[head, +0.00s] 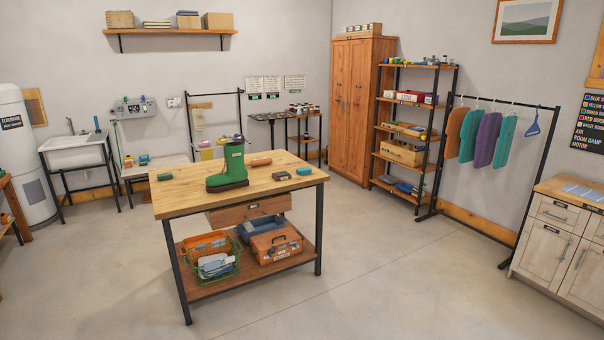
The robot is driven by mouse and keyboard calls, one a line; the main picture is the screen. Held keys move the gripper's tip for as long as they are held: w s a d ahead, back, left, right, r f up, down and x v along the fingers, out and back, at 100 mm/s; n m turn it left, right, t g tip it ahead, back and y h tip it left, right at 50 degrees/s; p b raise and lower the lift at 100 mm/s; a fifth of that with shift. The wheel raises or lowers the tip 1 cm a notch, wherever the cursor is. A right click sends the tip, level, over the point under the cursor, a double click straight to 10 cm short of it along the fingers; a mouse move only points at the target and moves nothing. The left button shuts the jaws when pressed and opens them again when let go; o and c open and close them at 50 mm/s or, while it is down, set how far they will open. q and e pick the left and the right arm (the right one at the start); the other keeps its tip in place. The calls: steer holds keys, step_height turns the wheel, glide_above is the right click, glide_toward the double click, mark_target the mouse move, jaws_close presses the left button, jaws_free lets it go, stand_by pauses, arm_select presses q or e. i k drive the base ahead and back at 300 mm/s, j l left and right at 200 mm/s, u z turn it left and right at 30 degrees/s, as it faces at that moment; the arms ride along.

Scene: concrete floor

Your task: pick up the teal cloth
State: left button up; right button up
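No item is clearly the teal cloth from here. Two teal pieces hang on the black clothes rack at the right: one teal garment (468,136) beside an orange one, and a greener teal garment (505,141) at the right of a purple one. I cannot tell whether either is a folded cloth. Neither of my grippers is in view.
A green boot (228,168) stands on the worktable. A green wire basket (213,265) and an orange toolbox (277,246) sit on its lower shelf. A wooden cabinet (362,110) and a shelf unit (407,133) stand behind. A drawer cabinet (560,240) is at right. Floor between is clear.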

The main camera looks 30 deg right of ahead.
mark_target(303, 171)
steer(key=i+l+z, duration=1)
steer(key=i, duration=0.35)
steer(key=i+z, duration=0.35)
steer(key=i, duration=1.7)
steer(key=i+l+u, duration=0.15)
steer(key=i+u, duration=0.15)
steer(key=i, duration=0.3)
steer(key=i+l+u, duration=0.3)
steer(key=i, duration=0.3)
steer(key=i+l+u, duration=0.3)
steer(key=i+l, duration=0.15)
steer(key=i, duration=0.1)
